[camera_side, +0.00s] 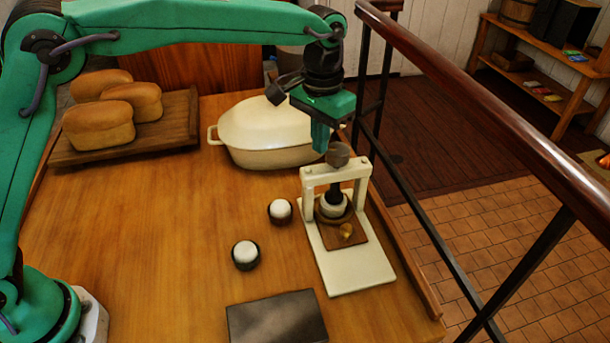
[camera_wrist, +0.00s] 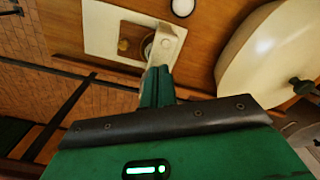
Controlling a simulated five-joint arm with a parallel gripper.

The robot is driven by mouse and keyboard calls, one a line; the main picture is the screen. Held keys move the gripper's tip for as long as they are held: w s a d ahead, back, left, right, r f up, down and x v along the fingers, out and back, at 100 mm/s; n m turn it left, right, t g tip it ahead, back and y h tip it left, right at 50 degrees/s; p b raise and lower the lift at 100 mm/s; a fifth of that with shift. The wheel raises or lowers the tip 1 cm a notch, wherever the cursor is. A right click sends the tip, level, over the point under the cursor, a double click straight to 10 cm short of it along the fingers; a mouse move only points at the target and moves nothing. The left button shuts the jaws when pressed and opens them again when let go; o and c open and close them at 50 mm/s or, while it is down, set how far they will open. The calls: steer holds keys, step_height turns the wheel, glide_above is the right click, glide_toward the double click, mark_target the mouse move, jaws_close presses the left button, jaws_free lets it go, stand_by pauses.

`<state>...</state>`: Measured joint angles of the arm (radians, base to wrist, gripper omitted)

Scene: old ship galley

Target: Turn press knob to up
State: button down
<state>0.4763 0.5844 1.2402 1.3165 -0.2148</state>
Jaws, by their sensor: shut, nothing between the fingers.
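The press (camera_side: 350,262) is a cream frame with a flat base, standing at the right side of the wooden table. Its round dark knob (camera_side: 338,155) sits on top of the crossbar, above a dark shaft and a pale round press head (camera_side: 333,204). A brown plate with a small yellowish piece (camera_side: 346,231) lies under the head. My green gripper (camera_side: 320,150) is shut and empty, pointing down just left of the knob; I cannot tell whether it touches. In the wrist view the gripper (camera_wrist: 156,72) reaches toward the press (camera_wrist: 100,30), and the knob seems hidden behind it.
A cream lidded pot (camera_side: 268,134) stands close behind the press. Two dark cups with white tops (camera_side: 280,211) (camera_side: 245,254) and a dark flat block (camera_side: 277,320) are to its left. Bread loaves lie on a board (camera_side: 70,156). A railing (camera_side: 480,98) runs along the right.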

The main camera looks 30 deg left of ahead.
steer(key=shift+f, duration=0.75)
steer(key=shift+w+d, duration=0.15)
stand_by(0.5)
steer(key=shift+s+d, duration=0.4)
steer(key=shift+d, duration=0.4)
steer(key=shift+w+d, duration=0.1)
steer(key=shift+d, duration=0.5)
stand_by(0.7)
steer(key=shift+s, duration=0.45)
steer(key=shift+r, duration=0.1)
step_height(320, 180, up, 6)
stand_by(0.8)
